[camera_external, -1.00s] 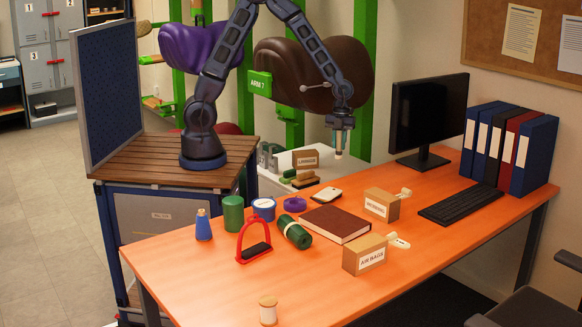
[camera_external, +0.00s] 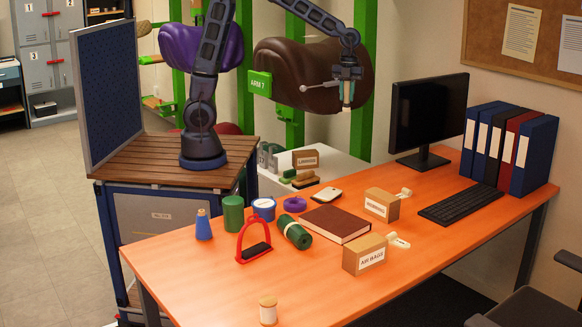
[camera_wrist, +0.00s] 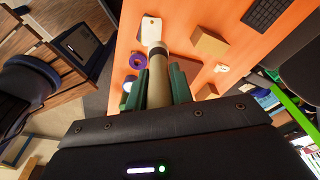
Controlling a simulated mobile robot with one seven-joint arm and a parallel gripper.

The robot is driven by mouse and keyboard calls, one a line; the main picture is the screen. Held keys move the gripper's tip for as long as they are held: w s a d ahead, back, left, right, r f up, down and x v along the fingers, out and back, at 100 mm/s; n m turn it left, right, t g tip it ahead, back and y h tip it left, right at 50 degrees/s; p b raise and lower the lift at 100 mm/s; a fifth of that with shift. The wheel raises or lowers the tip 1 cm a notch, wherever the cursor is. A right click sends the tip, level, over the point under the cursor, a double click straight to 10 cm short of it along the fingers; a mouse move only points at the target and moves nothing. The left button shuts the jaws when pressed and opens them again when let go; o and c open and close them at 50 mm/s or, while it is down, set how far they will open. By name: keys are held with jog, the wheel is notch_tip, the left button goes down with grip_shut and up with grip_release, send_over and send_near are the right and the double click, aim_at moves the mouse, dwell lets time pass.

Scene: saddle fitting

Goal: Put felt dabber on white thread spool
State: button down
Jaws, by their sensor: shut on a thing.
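The felt dabber (camera_wrist: 158,75) is a beige stick with a dark band and a pale tip. It lies between the green fingers of my gripper (camera_wrist: 158,88) in the wrist view. In the outside view my gripper (camera_external: 347,84) is shut on the dabber (camera_external: 347,100), which points down, high above the back of the table. The white thread spool (camera_external: 268,312) stands upright at the table's front edge, far from the gripper. It has pale wooden ends, and its top is bare.
The orange table (camera_external: 230,285) holds a red stirrup (camera_external: 241,246), green roll (camera_external: 294,232), blue cone spool (camera_external: 203,226), brown book (camera_external: 335,223), cartons (camera_external: 364,255) and a monitor (camera_external: 428,115). Brown saddle (camera_external: 300,78) is behind the gripper. The table around the white spool is clear.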

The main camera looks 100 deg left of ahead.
jog(key=w+d+r, duration=0.1)
jog(key=w+d, duration=0.2)
jog(key=d, duration=1.1)
jog(key=w+d, duration=0.3)
jog(key=d, duration=1)
jog(key=w+d+r, duration=0.1)
jog(key=w+d, duration=0.2)
jog(key=d, duration=1.1)
jog(key=n, duration=0.2)
send_over(268, 301)
notch_tip(268, 301, down, 22)
jog(key=f, duration=0.1)
jog(key=shift+d+f, duration=0.1)
jog(key=shift+f, duration=2.2)
jog(key=shift+f, duration=0.1)
